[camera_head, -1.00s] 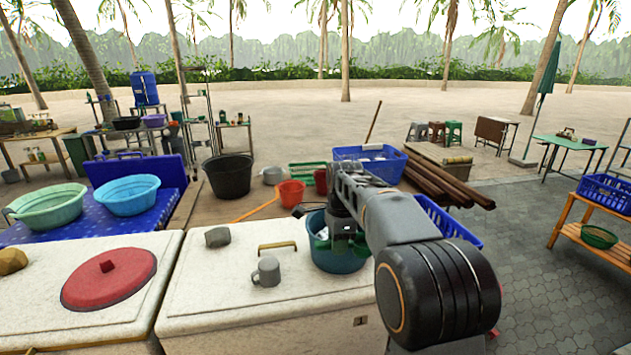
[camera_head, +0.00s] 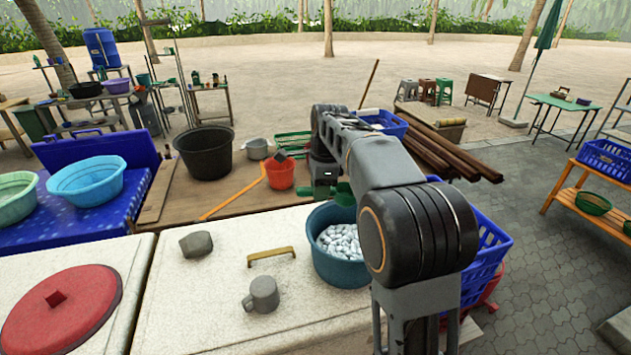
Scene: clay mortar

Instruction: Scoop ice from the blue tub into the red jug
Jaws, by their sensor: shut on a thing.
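The round teal-blue tub (camera_head: 335,270) stands at the right end of the white box lid, with white ice pieces (camera_head: 343,242) inside. My gripper (camera_head: 326,186) is above and beyond the tub's far rim, its jaws partly hidden by its own dark body. It is shut on a green thing (camera_head: 345,194), probably a scoop, which shows only in part; whether it holds ice I cannot tell. A red bucket-like vessel (camera_head: 281,177) stands on the boards left of my gripper. I cannot tell if it is the red jug; no other red jug shows clearly.
A grey mug (camera_head: 262,295), a stone (camera_head: 196,244) and a metal handle (camera_head: 271,257) are on the white lid (camera_head: 220,285). A black bucket (camera_head: 205,153) stands behind. An orange-handled tool (camera_head: 236,196) lies by the red vessel. A blue crate (camera_head: 485,255) is right of the tub.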

